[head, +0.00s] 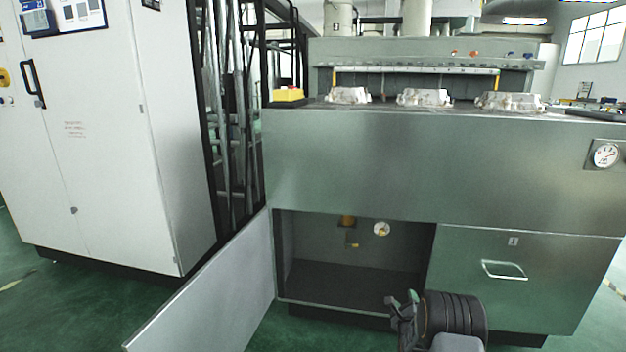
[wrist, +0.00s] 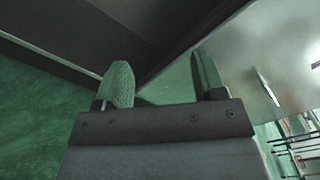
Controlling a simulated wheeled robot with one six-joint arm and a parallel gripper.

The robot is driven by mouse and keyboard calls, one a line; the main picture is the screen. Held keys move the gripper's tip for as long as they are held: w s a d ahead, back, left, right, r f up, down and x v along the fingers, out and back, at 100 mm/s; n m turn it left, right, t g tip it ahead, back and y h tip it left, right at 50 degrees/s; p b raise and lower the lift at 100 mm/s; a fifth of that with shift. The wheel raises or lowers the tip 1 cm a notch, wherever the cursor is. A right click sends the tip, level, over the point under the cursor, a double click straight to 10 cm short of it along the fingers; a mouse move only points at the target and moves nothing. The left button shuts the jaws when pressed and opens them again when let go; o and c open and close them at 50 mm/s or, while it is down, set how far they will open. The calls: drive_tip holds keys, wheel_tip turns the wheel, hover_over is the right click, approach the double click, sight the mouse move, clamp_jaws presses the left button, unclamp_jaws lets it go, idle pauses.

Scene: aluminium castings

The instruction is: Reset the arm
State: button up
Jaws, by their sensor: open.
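My gripper (head: 401,304) is in front of the lower right part of the open cabinet in the head view, near the drawer. In the wrist view my gripper (wrist: 160,84) shows two green-tipped fingers spread apart with nothing between them. My arm's dark ribbed wrist lies to its right in the head view and covers a little of the bench's lower edge. No object is held.
The metal bench (head: 400,160) has an open cabinet (head: 345,278) below, its door (head: 215,290) swung out to the left. A closed drawer (head: 540,285) is at right. Several castings (head: 425,97) sit on top. A white control cabinet (head: 100,140) stands left.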

drive_tip(key=s+a+r+n+g+y+p, duration=0.15)
drive_tip(key=a+r+n+p, duration=0.35)
drive_tip(key=r, duration=0.6)
drive_tip(key=s+r+n+g+p, duration=0.25)
drive_tip(key=r+p, duration=0.45)
drive_tip(key=r, duration=0.5)
drive_tip(key=s+a+r+n+g+y+p, duration=0.1)
drive_tip(key=s+a+r+n+g+p, duration=0.15)
drive_tip(key=r+n+p, duration=0.6)
drive_tip(key=s+a+r+n+g+p, duration=0.2)
drive_tip(key=s+r+n+p, duration=0.2)
drive_tip(key=s+r, duration=0.4)
drive_tip(key=s+a+r+n+g+p, duration=0.2)
drive_tip(key=s+r+p, duration=0.4)
drive_tip(key=s+r, duration=0.3)
drive_tip(key=s+a+r+n+g+y+p, duration=0.1)
drive_tip(key=s+a+r+n+g+p, duration=0.2)
drive_tip(key=s, duration=1)
wheel_tip(320, 180, up, 5)
drive_tip(key=n+p, duration=0.2)
drive_tip(key=n, duration=0.1)
drive_tip(key=shift+r, duration=0.2)
